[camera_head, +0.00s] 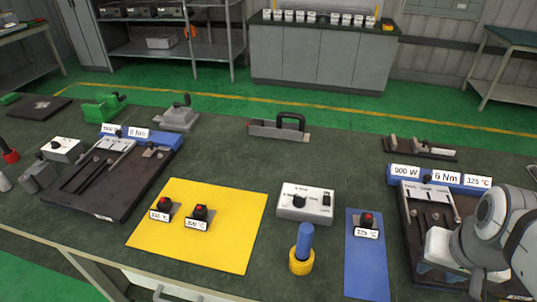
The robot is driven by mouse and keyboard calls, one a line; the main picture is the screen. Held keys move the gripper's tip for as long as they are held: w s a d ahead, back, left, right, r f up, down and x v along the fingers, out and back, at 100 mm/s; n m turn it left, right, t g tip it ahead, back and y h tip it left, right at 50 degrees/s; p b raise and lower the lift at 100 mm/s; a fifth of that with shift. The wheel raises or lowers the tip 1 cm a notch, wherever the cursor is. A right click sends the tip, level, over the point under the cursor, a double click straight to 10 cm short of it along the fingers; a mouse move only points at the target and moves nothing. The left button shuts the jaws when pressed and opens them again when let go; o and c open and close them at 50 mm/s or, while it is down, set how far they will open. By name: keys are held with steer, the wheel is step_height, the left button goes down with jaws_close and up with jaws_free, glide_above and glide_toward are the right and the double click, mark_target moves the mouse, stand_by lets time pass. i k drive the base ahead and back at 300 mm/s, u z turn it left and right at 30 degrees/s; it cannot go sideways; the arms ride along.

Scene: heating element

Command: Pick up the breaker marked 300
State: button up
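The breaker marked 300 (199,213) is a small black block with a red top and a white label that seems to read 300 °C. Another breaker (367,222), labelled 325 °C, sits on the blue mat (367,275). My gripper (478,285) is at the lower right over the right fixture, far from the yellow mat. Its fingers are mostly hidden.
A white control box (306,203) and a blue-handled tool in a yellow holder (302,255) stand between the mats. Dark fixtures stand at left (90,197) and right (415,235). A black-handled block (279,127) is behind.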

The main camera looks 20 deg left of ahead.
mark_target(200, 220)
steer(key=z, duration=0.2)
steer(key=k, duration=1.85)
steer(key=u, duration=1.15)
steer(key=i, duration=1.7)
steer(key=u, duration=0.05)
